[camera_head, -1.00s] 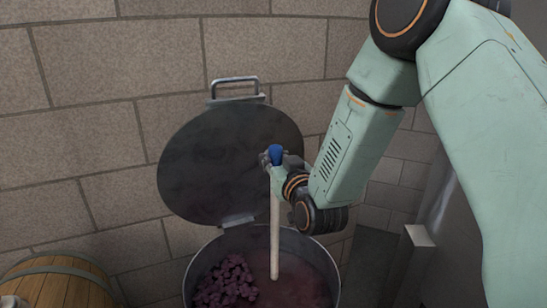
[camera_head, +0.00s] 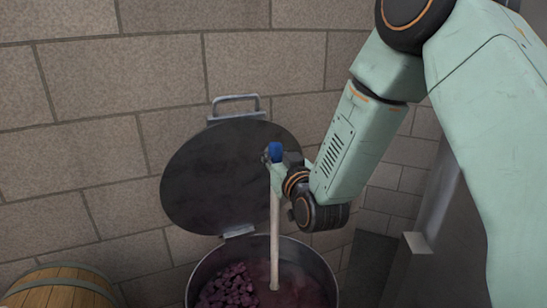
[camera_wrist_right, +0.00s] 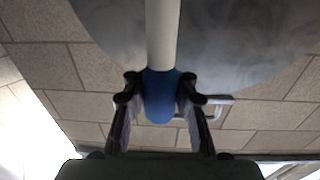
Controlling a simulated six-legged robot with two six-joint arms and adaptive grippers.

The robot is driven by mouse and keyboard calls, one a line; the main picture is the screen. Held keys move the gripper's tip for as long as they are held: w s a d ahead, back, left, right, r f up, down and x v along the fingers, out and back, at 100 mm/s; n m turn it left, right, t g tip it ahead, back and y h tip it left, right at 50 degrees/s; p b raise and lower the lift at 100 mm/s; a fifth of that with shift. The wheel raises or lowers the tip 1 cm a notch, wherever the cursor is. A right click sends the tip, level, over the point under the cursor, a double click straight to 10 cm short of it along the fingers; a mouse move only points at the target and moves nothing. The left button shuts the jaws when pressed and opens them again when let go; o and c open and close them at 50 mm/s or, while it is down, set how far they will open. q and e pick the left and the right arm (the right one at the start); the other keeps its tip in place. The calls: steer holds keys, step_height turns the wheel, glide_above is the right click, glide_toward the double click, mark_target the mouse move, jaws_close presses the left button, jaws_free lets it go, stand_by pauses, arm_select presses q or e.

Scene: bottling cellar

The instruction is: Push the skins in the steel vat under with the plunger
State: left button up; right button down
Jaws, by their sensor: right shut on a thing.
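The steel vat (camera_head: 195,285) stands at the bottom middle of the head view, with its round lid (camera_head: 215,180) tipped up against the wall. Dark purple skins (camera_head: 228,288) lie in a clump at the left of the vat, with reddish liquid (camera_head: 300,292) to the right. My right gripper (camera_head: 275,160) is shut on the plunger (camera_head: 275,230) at its blue grip. The plunger's pale shaft runs nearly upright down into the liquid; its lower end is hidden. In the right wrist view the blue grip (camera_wrist_right: 160,97) sits between both fingers. My left gripper is not in view.
A wooden barrel (camera_head: 60,288) stands at the lower left, apart from the vat. A stone block wall (camera_head: 90,120) rises close behind the lid. A grey post with a pale top (camera_head: 417,243) stands right of the vat.

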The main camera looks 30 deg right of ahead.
steer(key=shift+r+p, duration=2.8)
steer(key=shift+r, duration=1.1)
steer(key=shift+f, duration=0.1)
